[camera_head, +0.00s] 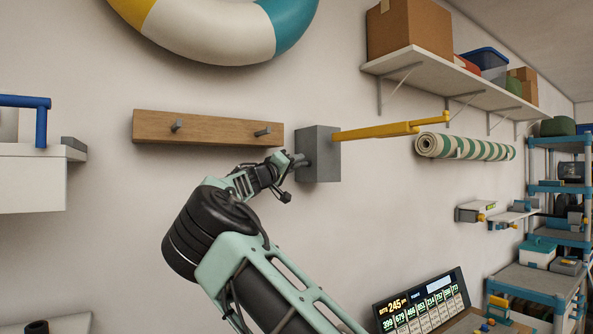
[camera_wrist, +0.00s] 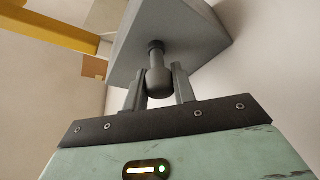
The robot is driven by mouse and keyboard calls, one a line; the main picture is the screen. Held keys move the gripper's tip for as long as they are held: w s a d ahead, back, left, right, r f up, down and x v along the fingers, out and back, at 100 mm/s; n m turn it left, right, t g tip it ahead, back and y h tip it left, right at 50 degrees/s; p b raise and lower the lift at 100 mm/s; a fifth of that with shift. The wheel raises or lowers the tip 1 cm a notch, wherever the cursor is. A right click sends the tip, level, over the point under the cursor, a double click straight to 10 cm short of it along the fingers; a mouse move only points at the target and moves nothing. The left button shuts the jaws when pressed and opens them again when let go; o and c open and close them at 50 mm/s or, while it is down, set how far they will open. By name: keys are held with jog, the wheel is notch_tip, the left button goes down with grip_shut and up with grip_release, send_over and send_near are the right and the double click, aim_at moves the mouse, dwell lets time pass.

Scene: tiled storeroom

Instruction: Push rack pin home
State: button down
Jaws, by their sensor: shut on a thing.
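The rack pin (camera_wrist: 158,80) is a dark grey knob on a short stem, going into the face of a grey block (camera_wrist: 175,35). In the head view the grey block (camera_head: 319,153) is fixed to the wall, right of a wooden peg board. My gripper (camera_wrist: 160,88) has its two fingers on either side of the knob and is shut on it. In the head view my gripper (camera_head: 296,160) reaches the block's left side, and the pin is mostly hidden there. How deep the pin sits inside the block cannot be seen.
A yellow arm (camera_head: 390,129) sticks out right from the block, near a rolled green-striped mat (camera_head: 465,147). The wooden board (camera_head: 208,128) with two pegs is just left. A shelf with boxes (camera_head: 450,74) hangs above right. The wall below the block is clear.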

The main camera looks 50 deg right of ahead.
jog(key=c, duration=1.1)
grip_release()
jog(key=shift+c, duration=0.2)
jog(key=shift+a, duration=0.1)
jog(key=w+b+v, duration=0.1)
jog(key=b+v, duration=0.7)
jog(key=v, duration=0.9)
jog(key=shift+s, duration=0.45)
jog(key=shift+a, duration=0.2)
